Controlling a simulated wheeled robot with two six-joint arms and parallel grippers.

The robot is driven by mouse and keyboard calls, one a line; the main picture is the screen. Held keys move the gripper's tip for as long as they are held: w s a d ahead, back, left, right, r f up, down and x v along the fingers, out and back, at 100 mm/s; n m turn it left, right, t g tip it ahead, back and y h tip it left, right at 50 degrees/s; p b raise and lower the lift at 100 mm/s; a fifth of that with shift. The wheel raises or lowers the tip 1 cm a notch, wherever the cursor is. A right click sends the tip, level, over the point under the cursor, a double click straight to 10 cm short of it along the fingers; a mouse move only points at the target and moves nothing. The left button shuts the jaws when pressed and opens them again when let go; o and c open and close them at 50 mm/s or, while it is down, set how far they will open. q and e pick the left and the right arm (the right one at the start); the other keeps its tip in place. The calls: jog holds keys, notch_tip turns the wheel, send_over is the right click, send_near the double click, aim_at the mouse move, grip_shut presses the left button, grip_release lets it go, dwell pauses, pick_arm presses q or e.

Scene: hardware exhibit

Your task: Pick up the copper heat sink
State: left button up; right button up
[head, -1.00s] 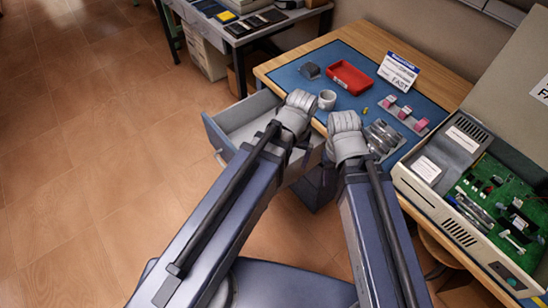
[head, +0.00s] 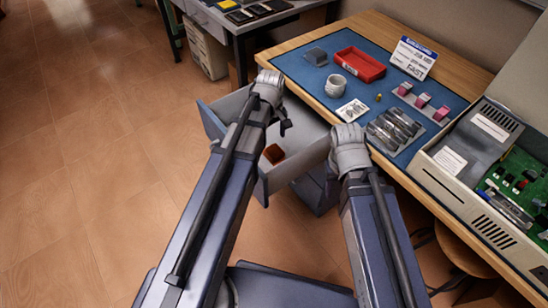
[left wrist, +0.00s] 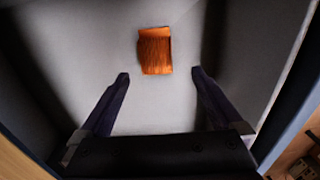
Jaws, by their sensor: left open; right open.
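The copper heat sink (head: 274,153) is a small orange-brown finned block lying in the open drawer (head: 307,156). In the left wrist view the heat sink (left wrist: 155,50) lies on the pale drawer floor, ahead of my fingertips and roughly centred between them. My left gripper (head: 286,127) is over the drawer; in its wrist view it (left wrist: 160,75) is open, empty and apart from the heat sink. My right gripper (head: 350,150) is by the table's front edge, right of the drawer. Its fingers are hidden behind its own wrist.
On the blue mat (head: 310,84) are a red tray (head: 359,65), a white cup (head: 336,86), a card (head: 354,111), metal cylinders (head: 393,130) and pink items (head: 422,100). An opened instrument case (head: 480,190) stands at right. The drawer walls surround the heat sink.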

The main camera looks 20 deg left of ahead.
aim_at(274, 151)
pick_arm(q)
jog(key=shift+w+d+f+b, duration=0.1)
jog(key=shift+d+f+b, duration=0.1)
jog(key=shift+f+b, duration=1.8)
jog(key=shift+d+f+b, duration=0.2)
jog(key=shift+f+b, duration=1.75)
jog(key=shift+f, duration=0.05)
jog(key=shift+r, duration=0.1)
jog(key=shift+c, duration=0.4)
jog(key=c, duration=1)
jog(key=shift+r, duration=0.1)
notch_tip(274, 151, up, 10)
jog(key=p, duration=1)
jog(key=shift+r, duration=0.1)
